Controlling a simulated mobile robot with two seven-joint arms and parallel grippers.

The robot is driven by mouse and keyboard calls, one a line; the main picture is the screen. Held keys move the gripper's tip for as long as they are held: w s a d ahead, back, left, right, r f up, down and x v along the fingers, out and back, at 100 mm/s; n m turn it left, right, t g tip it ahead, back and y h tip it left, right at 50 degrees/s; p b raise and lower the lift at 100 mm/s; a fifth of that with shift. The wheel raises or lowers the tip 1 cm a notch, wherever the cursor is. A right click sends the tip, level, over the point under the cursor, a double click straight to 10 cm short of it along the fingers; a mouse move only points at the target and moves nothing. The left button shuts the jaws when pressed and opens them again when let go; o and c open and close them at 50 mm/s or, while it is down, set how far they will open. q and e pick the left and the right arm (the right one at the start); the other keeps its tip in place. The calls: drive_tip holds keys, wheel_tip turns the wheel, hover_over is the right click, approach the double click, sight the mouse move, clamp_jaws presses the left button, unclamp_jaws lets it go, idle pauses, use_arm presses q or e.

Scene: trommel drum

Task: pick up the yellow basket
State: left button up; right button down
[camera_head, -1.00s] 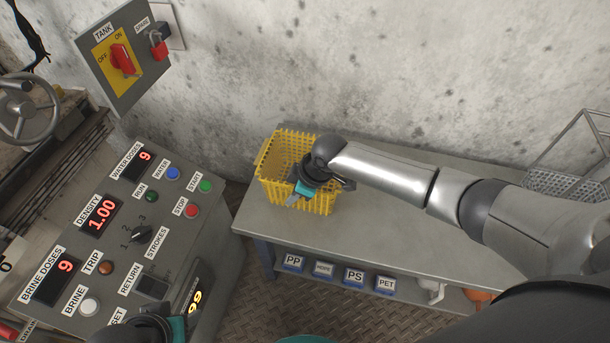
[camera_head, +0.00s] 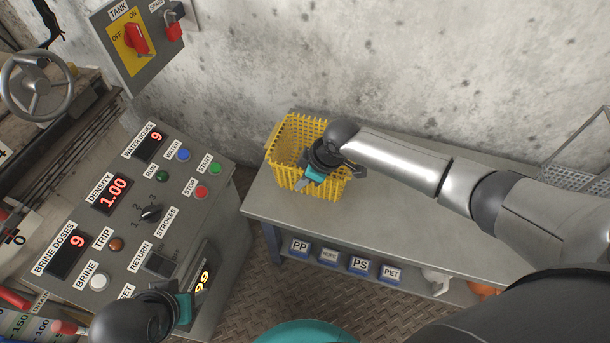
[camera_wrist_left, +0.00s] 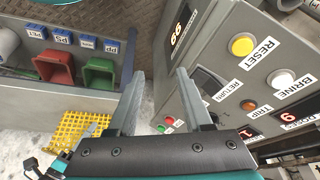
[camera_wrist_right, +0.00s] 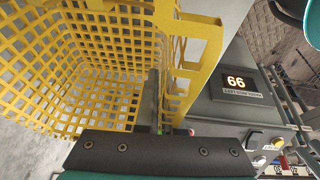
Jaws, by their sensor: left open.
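The yellow basket (camera_head: 285,138) is an open lattice basket standing at the left end of the grey bench, near the wall. It fills the upper left of the right wrist view (camera_wrist_right: 100,50) and part of it shows in the left wrist view (camera_wrist_left: 80,132). My right gripper (camera_head: 304,184) reaches down at the basket's near right side. Its fingers (camera_wrist_right: 155,100) are close together on the basket's wall, their tips partly hidden by the lattice. My left gripper (camera_wrist_left: 157,88) is open and empty, in front of the control panel; it shows at the lower left of the head view.
The control panel (camera_head: 130,215) with buttons and displays stands left of the bench (camera_head: 400,215). Labelled blue blocks (camera_head: 330,255) sit on the lower shelf. A wire rack (camera_head: 580,180) stands at the bench's right end. The concrete wall is close behind; the bench's middle is clear.

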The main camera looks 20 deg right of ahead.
drive_tip(key=shift+r, duration=0.3)
wheel_tip(320, 180, up, 8)
drive_tip(key=p, duration=0.4)
use_arm(q)
drive_tip(key=s+a+f+g+p, duration=0.1)
drive_tip(key=s+a+f+p, duration=0.15)
drive_tip(key=f, duration=0.55)
drive_tip(key=s+a+f+g+p, duration=0.15)
drive_tip(key=s+f, duration=0.25)
drive_tip(key=f, duration=0.4)
drive_tip(key=s+a+p, duration=0.2)
drive_tip(key=s+p, duration=0.6)
drive_tip(key=s, duration=0.2)
drive_tip(key=shift+a+y, duration=0.15)
drive_tip(key=shift+y, duration=0.25)
use_arm(e)
wheel_tip(320, 180, up, 17)
use_arm(q)
drive_tip(key=shift+s+r, duration=0.1)
drive_tip(key=shift+r, duration=0.05)
